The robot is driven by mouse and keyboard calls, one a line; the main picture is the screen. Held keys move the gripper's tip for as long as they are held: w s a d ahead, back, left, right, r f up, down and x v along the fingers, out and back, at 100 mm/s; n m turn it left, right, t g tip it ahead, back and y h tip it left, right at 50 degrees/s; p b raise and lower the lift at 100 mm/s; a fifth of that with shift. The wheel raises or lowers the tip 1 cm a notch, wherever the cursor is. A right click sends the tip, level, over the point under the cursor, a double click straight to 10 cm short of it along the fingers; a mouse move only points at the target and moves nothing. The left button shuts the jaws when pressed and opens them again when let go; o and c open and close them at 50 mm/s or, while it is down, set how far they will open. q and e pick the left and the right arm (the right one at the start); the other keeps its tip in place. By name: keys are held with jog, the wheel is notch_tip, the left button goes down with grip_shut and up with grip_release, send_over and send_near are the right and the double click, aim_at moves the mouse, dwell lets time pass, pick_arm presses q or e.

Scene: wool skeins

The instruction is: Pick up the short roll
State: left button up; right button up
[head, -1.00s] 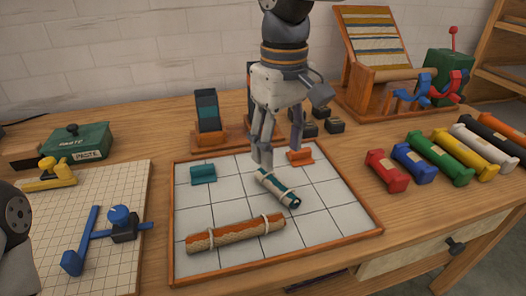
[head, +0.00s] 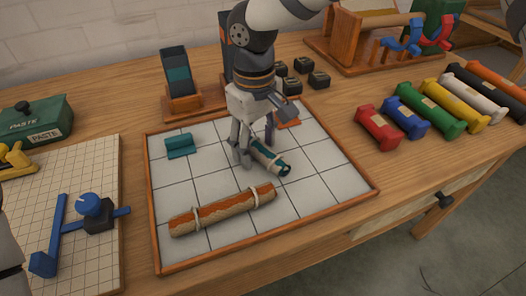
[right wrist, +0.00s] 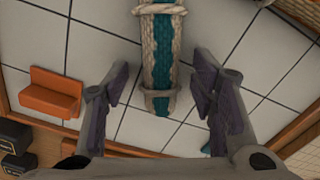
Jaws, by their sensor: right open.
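The short roll (head: 268,160), teal and cream with cream ties, lies on the white gridded tray (head: 312,152). My right gripper (head: 256,152) is over its upper-left end, pointing down. In the right wrist view the open fingers (right wrist: 158,108) stand on either side of the roll's end (right wrist: 158,62), with a gap on both sides. The fingers hide part of the roll in the head view. A longer orange-brown roll (head: 222,210) with two cream ties lies nearer the tray's front. My left gripper is not in view.
A teal block (head: 179,146) and an orange block (head: 287,118) sit on the tray; the orange one also shows in the right wrist view (right wrist: 52,93). Colored spools (head: 378,127) line the right. A cutting board with a blue tool (head: 90,205) is at left.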

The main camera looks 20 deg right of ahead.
jog(key=shift+r, duration=0.1)
grip_shut()
jog(key=shift+r, duration=0.1)
